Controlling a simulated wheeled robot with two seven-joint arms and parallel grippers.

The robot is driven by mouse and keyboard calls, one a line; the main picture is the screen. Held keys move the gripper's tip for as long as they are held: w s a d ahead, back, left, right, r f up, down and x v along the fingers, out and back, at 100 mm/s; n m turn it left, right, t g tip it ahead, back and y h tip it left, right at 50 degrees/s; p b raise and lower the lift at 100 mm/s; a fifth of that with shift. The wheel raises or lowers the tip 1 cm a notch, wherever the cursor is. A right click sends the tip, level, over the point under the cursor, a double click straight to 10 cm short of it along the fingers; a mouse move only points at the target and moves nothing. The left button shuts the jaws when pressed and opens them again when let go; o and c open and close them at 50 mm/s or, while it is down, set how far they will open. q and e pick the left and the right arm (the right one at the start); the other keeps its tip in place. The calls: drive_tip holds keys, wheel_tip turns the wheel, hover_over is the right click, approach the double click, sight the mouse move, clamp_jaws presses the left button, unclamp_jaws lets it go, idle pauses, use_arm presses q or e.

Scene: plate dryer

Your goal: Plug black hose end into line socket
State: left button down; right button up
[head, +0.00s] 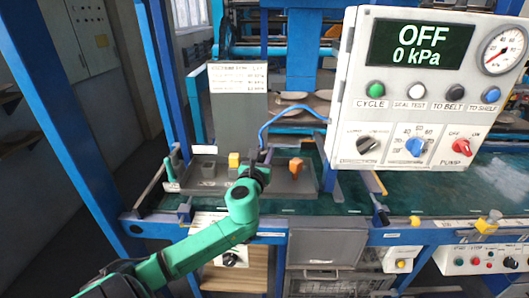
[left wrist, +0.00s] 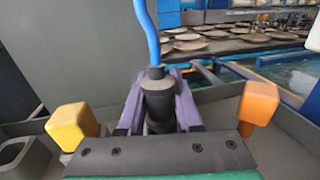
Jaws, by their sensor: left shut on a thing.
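My left gripper (head: 262,166) is above the grey tray on the bench, its green arm reaching in from the lower left. In the left wrist view its purple fingers (left wrist: 160,100) are shut on the black hose end (left wrist: 158,98), which stands roughly upright between them. The blue hose (left wrist: 145,32) leaves its top; in the head view the hose (head: 290,110) arcs right to the control panel. The lower tip of the hose end is hidden. I cannot tell which fitting is the line socket. My right gripper is not in view.
The grey tray (head: 330,180) carries a yellow block (head: 233,160), an orange block (head: 296,165) and a hollow grey block (head: 208,168). A tall grey box (head: 240,120) stands behind. The control panel (head: 385,85) reads OFF, 0 kPa. Plates (head: 290,95) lie farther back.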

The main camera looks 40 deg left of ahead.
use_arm(q)
drive_tip(key=c, duration=0.5)
unclamp_jaws()
drive_tip(key=shift+s+f, duration=0.1)
drive_tip(key=shift+s+d, duration=0.2)
drive_tip(key=shift+s, duration=0.15)
drive_tip(key=b+v, duration=0.2)
drive_tip(key=v, duration=1.1)
drive_tip(key=shift+s+d, duration=0.2)
drive_tip(key=shift+s, duration=0.1)
